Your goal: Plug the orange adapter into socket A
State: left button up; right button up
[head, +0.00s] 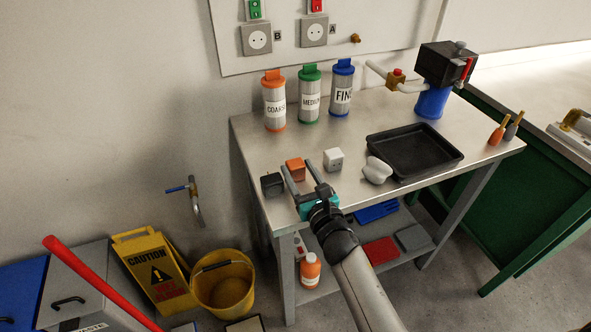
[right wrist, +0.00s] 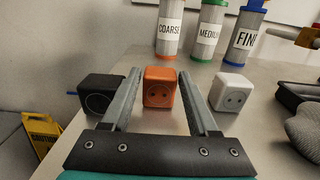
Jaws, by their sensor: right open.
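The orange adapter (head: 295,168) is a small cube on the metal table near its front left. In the right wrist view the orange adapter (right wrist: 159,88) stands between the finger ends, its socket face toward the camera. My right gripper (head: 300,171) is open, with one finger on each side of the adapter; I cannot tell whether they touch it. The gripper also shows in the right wrist view (right wrist: 158,90). Socket A (head: 314,32) is on the wall panel, right of socket B (head: 258,39), and looks empty. My left gripper is not in view.
A black adapter (head: 272,184) stands close on the left and a white adapter (head: 333,160) on the right. Filter canisters (head: 310,95) stand at the table's back, below the sockets. A black tray (head: 457,158) and a pale lumpy object (head: 376,171) lie to the right.

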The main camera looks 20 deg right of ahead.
jog(key=shift+w, duration=0.1)
grip_shut()
dwell(0.4)
notch_tip(320, 180, up, 20)
jog(key=p, duration=1)
